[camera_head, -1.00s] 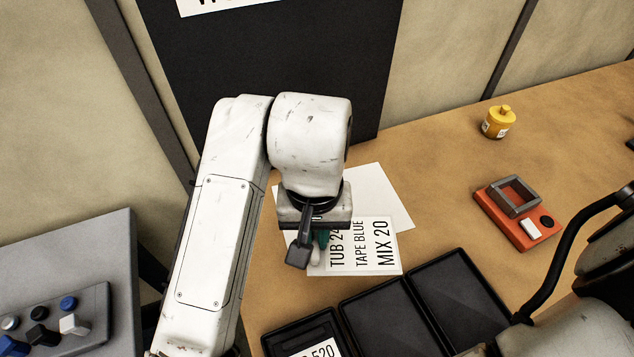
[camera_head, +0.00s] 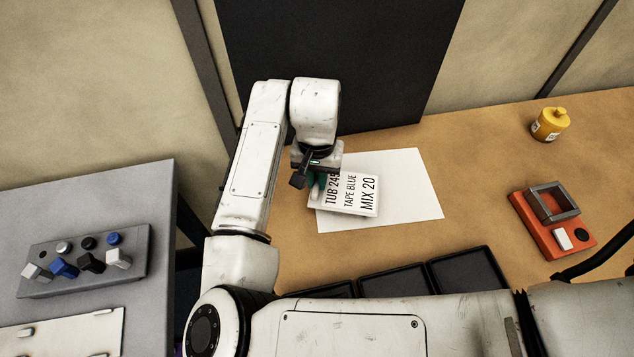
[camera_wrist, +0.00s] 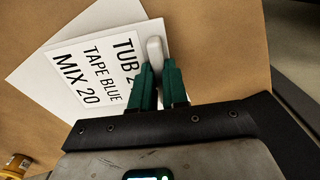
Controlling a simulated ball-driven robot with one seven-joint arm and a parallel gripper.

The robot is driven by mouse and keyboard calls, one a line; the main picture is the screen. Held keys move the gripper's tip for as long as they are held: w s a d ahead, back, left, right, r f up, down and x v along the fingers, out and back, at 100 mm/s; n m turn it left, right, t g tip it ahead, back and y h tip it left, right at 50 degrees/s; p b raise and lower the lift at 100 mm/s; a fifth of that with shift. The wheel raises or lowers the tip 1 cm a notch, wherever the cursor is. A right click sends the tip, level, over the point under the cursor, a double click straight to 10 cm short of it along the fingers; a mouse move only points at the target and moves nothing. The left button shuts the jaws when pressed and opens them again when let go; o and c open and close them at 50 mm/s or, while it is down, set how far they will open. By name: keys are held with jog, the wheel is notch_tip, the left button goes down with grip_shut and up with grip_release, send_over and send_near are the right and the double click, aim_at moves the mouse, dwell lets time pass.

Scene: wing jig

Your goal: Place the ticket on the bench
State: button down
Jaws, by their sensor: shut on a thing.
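The ticket (camera_head: 352,193) is a white card printed "TUB 24…", "TAPE BLUE" and "MIX 20". It also shows in the wrist view (camera_wrist: 84,66). My gripper (camera_head: 318,187) has green fingers and is shut on a pale grip at the ticket's edge. In the wrist view, the fingers (camera_wrist: 159,84) close around this pale piece. The ticket overlaps a larger blank white sheet (camera_head: 415,190) on the tan bench (camera_head: 465,150). I cannot tell whether the ticket touches the sheet or hangs just above it.
Black trays (camera_head: 465,270) line the bench's near edge, partly hidden by my arm. An orange device (camera_head: 552,225) and a yellow pot (camera_head: 549,124) stand at the right. A grey table (camera_head: 90,200) with a block of knobs is at the left. A dark panel (camera_head: 335,60) stands behind.

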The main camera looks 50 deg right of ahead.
jog(key=shift+f, duration=1.6)
jog(key=shift+f, duration=0.15)
jog(key=c, duration=1.1)
grip_release()
jog(key=shift+c, duration=0.2)
jog(key=shift+w, duration=0.1)
notch_tip(320, 180, up, 12)
jog(key=shift+r+b, duration=0.2)
jog(key=shift+b, duration=0.1)
